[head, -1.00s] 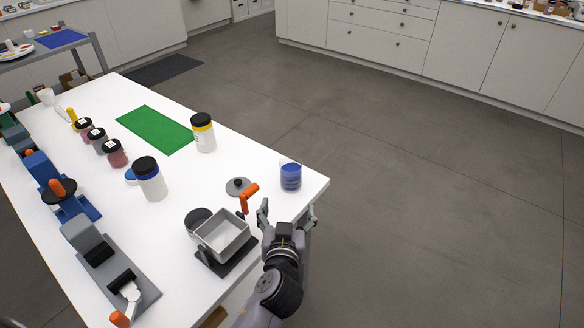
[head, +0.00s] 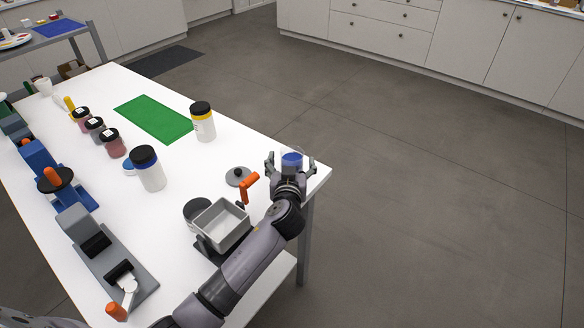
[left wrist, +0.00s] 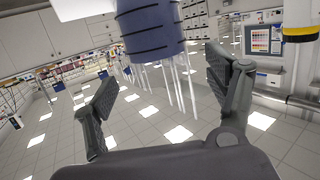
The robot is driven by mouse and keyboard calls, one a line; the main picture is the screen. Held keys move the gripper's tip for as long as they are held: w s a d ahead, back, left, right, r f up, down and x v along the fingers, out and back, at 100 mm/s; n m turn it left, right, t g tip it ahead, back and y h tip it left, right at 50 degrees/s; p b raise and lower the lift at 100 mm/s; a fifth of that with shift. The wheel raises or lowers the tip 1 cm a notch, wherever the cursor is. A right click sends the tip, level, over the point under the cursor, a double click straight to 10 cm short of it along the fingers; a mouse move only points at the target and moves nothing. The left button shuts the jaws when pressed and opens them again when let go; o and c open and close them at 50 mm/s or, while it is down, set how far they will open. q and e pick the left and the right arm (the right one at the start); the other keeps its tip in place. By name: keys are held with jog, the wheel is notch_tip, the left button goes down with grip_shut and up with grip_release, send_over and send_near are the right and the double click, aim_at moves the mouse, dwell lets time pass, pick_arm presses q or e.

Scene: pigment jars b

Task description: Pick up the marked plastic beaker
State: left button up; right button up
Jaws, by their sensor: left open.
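The marked plastic beaker (head: 292,157) is clear with blue contents and stands near the table's right corner. In the left wrist view it shows at the top as a blue body with dark marking lines (left wrist: 150,30), its upper part cut off by the frame. My left gripper (head: 291,165) is open, with a finger on either side of the beaker in the head view and the hand hiding its lower part. In the left wrist view the open fingers (left wrist: 165,92) are apart from the beaker, which lies ahead between them. My right gripper is not in view.
Close by on the white table (head: 180,205) are a grey lid (head: 238,176), an orange-handled crank (head: 249,187) and a grey square bin (head: 220,226). A yellow-banded jar (head: 203,124) and a blue-banded jar (head: 150,172) stand farther left. A green mat (head: 153,119) lies behind.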

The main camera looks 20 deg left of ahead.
aim_at(293, 150)
pick_arm(q)
jog(key=x, duration=0.3)
jog(key=shift+w+a+f+b, duration=0.1)
jog(key=shift+w+f+b, duration=0.05)
jog(key=shift+w+b, duration=0.2)
jog(key=shift+s, duration=0.1)
jog(key=c, duration=1.4)
